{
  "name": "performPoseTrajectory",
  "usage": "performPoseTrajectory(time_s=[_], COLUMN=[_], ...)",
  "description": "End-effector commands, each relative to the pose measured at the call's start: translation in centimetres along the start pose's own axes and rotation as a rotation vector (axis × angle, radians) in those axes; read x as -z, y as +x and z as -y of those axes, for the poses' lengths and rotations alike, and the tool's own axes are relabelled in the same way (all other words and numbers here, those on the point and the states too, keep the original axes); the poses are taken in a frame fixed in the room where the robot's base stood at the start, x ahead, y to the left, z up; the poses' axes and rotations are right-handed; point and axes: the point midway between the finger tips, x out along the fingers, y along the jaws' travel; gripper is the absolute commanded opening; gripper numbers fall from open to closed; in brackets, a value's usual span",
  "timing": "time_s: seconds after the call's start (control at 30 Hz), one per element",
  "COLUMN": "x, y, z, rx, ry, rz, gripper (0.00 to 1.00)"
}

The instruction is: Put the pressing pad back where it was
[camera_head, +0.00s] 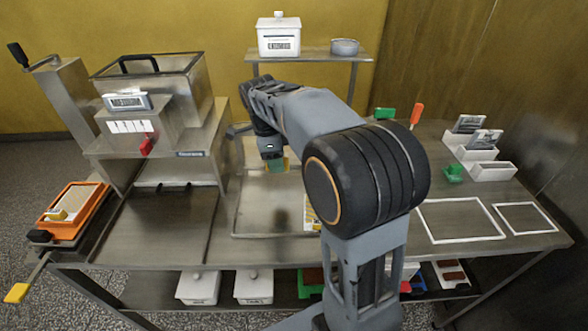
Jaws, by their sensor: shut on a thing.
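My gripper (273,158) hangs over the steel tray in the middle of the bench, pointing down. It is shut on a small green and yellow piece (277,166), which appears to be the pressing pad; my arm and the small size hide its details. The piece looks to be above the tray surface, with a dark shadow spot below it. Whether that block is a pad cannot be told.
The enrober machine (150,100) stands at left. The steel tray (258,220) lies mid-bench. Two white outlined areas at right, one the larger square (459,238), are empty. White bins (492,171), a green item (384,113) and an orange-handled tool (416,113) stand at the back right.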

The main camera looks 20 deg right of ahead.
Motion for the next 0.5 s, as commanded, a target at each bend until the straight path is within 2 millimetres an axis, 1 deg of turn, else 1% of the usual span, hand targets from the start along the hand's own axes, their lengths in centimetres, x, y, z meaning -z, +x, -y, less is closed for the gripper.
performPoseTrajectory(time_s=[0.03, 0.13, 0.2, 0.3, 0.4, 0.5], x=[0.8, 2.0, 2.4, 2.8, 3.1, 3.2], y=[0.7, 2.0, 3.5, 5.1, 6.2, 6.8], z=[1.1, 3.1, 3.9, 4.9, 5.6, 6.0], rx=[-0.003, -0.003, -0.004, -0.003, -0.001, 0.001], ry=[0.006, 0.003, 0.001, -0.003, -0.003, -0.004], rz=[-0.001, -0.001, -0.002, -0.001, -0.001, 0.000], gripper=[0.29, 0.29, 0.29, 0.29, 0.29, 0.29])
